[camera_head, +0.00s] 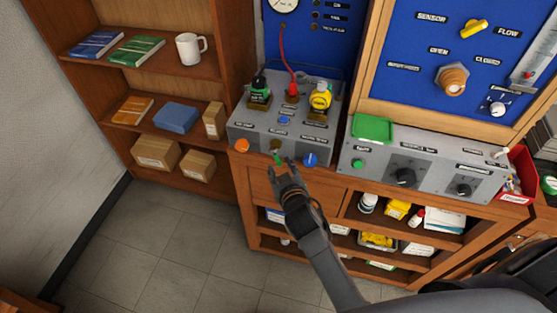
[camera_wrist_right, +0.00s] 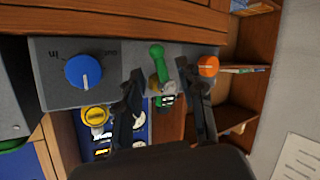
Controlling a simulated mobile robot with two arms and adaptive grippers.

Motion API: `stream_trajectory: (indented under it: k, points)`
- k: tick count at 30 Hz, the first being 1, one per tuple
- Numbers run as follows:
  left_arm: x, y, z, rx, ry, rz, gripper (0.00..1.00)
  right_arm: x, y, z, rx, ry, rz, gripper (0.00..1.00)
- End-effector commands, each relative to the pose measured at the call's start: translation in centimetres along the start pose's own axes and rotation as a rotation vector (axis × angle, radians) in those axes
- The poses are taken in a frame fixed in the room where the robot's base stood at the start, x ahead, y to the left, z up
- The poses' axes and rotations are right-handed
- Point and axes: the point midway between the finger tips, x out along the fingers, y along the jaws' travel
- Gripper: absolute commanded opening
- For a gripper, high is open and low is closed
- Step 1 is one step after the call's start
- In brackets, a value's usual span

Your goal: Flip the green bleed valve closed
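The green bleed valve (camera_wrist_right: 157,53) shows in the right wrist view as a small green-handled lever on a brass body, on the front face of the grey regulator box (camera_wrist_right: 120,60). It sits between a blue knob (camera_wrist_right: 83,71) and an orange knob (camera_wrist_right: 208,66). My right gripper (camera_wrist_right: 166,80) is open, with its two black fingers apart on either side of the lever. I cannot tell whether either finger touches it. In the head view, my right gripper (camera_head: 285,164) is at the box's front face and partly hides the valve (camera_head: 277,156). My left gripper is not in view.
A second grey control box (camera_head: 425,161) with black knobs stands to the right. A green and a yellow regulator (camera_head: 320,97) and a red hose (camera_head: 283,55) rise from the first box. Open wooden shelves (camera_head: 170,75) are at left, with bare tiled floor (camera_head: 170,250) below.

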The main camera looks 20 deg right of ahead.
Motion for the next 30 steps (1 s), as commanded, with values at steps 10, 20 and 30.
stream_trajectory:
  k: [10,20,30]
  points:
    - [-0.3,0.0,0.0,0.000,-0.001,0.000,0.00,3.5,0.0,0.0,-0.001,0.000,0.000,0.38]
    - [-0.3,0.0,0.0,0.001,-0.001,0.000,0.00,3.7,0.0,0.1,-0.001,0.000,0.000,0.30]
    - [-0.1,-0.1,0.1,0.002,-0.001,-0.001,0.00,3.7,-0.1,0.2,0.006,0.004,-0.002,0.00]
